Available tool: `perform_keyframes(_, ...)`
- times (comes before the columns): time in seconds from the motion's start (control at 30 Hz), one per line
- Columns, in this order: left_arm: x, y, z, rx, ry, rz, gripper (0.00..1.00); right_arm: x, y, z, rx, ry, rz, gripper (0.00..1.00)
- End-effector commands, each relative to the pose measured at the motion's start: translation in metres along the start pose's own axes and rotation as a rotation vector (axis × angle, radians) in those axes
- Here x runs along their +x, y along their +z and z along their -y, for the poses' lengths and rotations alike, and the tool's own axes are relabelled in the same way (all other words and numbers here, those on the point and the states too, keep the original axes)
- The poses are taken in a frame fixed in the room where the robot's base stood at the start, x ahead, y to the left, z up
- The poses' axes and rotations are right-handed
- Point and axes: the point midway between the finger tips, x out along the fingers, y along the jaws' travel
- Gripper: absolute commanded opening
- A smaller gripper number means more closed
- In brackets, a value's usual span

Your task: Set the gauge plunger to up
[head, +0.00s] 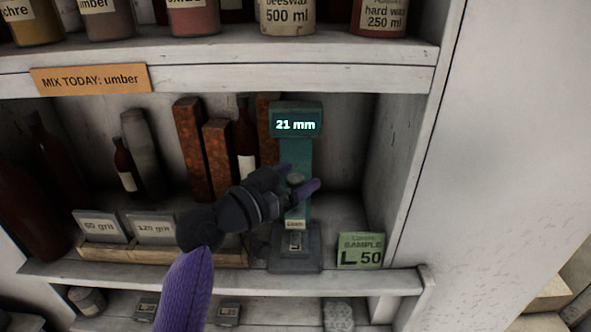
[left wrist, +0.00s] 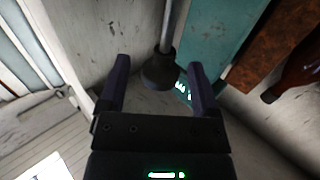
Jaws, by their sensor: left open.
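The teal gauge (head: 297,152) stands on the shelf with a dark grey base (head: 296,258). Its display (head: 296,125) reads "21 mm". My left gripper (head: 300,177) is in front of the gauge column and hides part of it. Its two purple fingers are spread apart. In the left wrist view, a grey rod with a dark round knob (left wrist: 160,72), seemingly the plunger, reaches between the fingers of the left gripper (left wrist: 158,82). The knob is nearer the right finger; I cannot tell whether they touch. The teal gauge body (left wrist: 215,38) is behind it. My right gripper is not in view.
A wooden tray (head: 165,251) with grit cards is at the left. Rusty bars (head: 190,140) and bottles stand behind. The upper shelf edge (head: 230,72) and right cabinet wall bound the space.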

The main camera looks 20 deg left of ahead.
Motion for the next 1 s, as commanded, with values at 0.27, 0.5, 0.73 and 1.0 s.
perform_keyframes(0.27,0.0043,0.0008,-0.0004,0.0,0.0,0.001,0.8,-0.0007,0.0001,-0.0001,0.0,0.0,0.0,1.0)
perform_keyframes(0.5,0.004,0.0007,-0.0004,0.0,0.001,0.001,0.36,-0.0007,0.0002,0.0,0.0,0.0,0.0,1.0)
perform_keyframes(0.73,0.0039,0.0007,-0.0004,0.0,0.001,0.001,0.0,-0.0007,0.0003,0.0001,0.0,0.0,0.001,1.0)
perform_keyframes(1.0,0.0039,0.0007,-0.0003,-0.001,0.0,0.001,0.0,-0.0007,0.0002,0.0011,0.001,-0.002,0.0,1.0)
